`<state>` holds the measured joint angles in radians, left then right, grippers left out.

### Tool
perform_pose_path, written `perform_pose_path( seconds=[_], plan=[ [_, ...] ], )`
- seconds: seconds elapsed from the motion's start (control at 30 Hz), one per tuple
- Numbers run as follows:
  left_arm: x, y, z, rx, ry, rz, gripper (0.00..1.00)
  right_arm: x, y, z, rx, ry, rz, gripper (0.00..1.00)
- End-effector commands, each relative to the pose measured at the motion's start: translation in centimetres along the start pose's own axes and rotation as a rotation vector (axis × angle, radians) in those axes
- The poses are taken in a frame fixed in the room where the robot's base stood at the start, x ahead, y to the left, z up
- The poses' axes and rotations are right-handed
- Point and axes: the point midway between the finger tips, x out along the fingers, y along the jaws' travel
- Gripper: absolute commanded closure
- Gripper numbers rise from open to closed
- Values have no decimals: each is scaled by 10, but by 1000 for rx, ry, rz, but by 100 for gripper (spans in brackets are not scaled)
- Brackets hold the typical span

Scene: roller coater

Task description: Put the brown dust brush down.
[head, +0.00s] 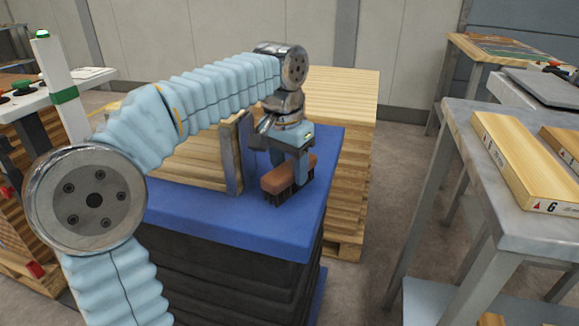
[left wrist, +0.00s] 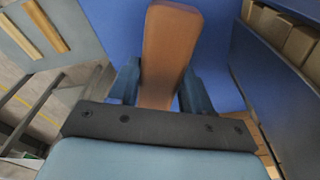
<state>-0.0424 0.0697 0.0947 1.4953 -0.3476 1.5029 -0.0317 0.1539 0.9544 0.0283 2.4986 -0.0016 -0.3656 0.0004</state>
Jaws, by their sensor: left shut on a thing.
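The brown dust brush (head: 276,182) has a brown back and dark bristles pointing down. My left gripper (head: 302,170) is shut on it, with a finger on its near side in the head view. The brush is over the blue table top (head: 230,228), near its right part; I cannot tell whether the bristles touch the surface. In the left wrist view the brush (left wrist: 170,45) stands out lengthwise between the two blue fingers (left wrist: 160,88), with blue surface (left wrist: 110,25) behind it. My right gripper is not in view.
A wooden crate with a grey upright edge (head: 232,155) stands on the blue top, just left of the brush. Stacked boards (head: 345,150) stand behind. A grey table (head: 465,125) with wooden boards (head: 525,170) is at the right. The front of the blue top is clear.

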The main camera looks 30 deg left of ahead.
Motion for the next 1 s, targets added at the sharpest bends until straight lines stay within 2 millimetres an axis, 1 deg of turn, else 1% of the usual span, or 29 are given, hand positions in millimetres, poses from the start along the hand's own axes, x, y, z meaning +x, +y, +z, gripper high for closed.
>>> perform_pose_path(
  seconds=[0.07,0.1,0.23,0.27,0.47,0.57,0.67,0.9,1.0],
  plan=[
    [3,0,0,0,0,0,85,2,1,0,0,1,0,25],
    [3,0,0,0,-1,0,48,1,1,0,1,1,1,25],
    [2,0,0,0,0,0,28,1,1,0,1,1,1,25],
    [2,0,0,0,0,0,26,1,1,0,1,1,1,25],
    [2,0,0,0,0,0,26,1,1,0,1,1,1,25],
    [-2,0,0,0,0,0,26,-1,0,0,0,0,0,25],
    [-14,0,-1,0,2,0,26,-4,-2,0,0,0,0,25],
    [-58,0,-1,0,3,0,26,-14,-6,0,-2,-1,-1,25],
    [-70,0,-1,0,2,0,26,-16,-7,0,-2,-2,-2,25]
  ],
)
